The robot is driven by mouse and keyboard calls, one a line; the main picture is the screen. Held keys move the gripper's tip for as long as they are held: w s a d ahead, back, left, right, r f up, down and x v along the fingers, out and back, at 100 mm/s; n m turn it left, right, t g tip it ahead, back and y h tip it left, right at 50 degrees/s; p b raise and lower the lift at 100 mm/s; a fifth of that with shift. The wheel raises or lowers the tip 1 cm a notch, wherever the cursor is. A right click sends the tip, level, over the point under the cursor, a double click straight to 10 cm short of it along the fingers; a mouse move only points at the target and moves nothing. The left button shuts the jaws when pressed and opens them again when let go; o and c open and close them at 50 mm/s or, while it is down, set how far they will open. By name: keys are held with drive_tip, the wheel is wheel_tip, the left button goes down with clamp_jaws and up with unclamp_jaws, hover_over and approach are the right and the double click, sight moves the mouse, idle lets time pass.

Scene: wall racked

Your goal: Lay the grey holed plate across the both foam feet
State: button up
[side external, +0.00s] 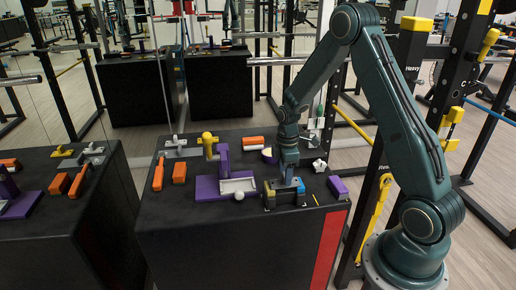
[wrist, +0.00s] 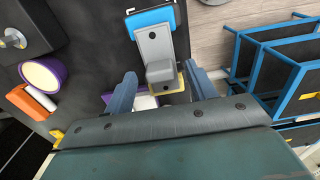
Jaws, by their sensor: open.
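The grey holed plate (wrist: 153,42) shows in the wrist view, with dark holes in its face and a raised grey block (wrist: 160,71) at its near end. A blue foam foot (wrist: 148,17) shows at the plate's far end and a yellow one (wrist: 181,82) at its near end. The plate appears to lie across both, though contact is hard to judge. In the side view, the blue and yellow pieces (side external: 269,196) are partly hidden by my gripper (side external: 287,183). My gripper is open, its fingers (wrist: 162,88) apart on either side of the grey block.
A purple stand (side external: 207,188) and a white ball (side external: 239,196) are left of my gripper. A purple block (side external: 338,187) is to its right, a white star-shaped piece (side external: 319,165) behind. Orange bars (side external: 158,174) lie at the left of the black bench (side external: 175,222). Its front left is clear.

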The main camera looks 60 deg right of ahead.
wheel_tip(320, 180, up, 12)
drive_tip(key=shift+r, duration=0.15)
idle(0.4)
idle(0.5)
drive_tip(key=s+a+r+m+t, duration=0.35)
drive_tip(key=s+a+r, duration=0.35)
drive_tip(key=a+r, duration=0.35)
drive_tip(key=s+a+r+m+t, duration=0.1)
drive_tip(key=s+a+r+m, duration=0.1)
drive_tip(key=s, duration=0.5)
drive_tip(key=s+a+r+m+t, duration=0.1)
drive_tip(key=s+a+r+m, duration=0.1)
drive_tip(key=s+a, duration=0.3)
drive_tip(key=shift+s+m, duration=0.75)
drive_tip(key=shift+s, duration=0.3)
drive_tip(key=shift+a, duration=0.1)
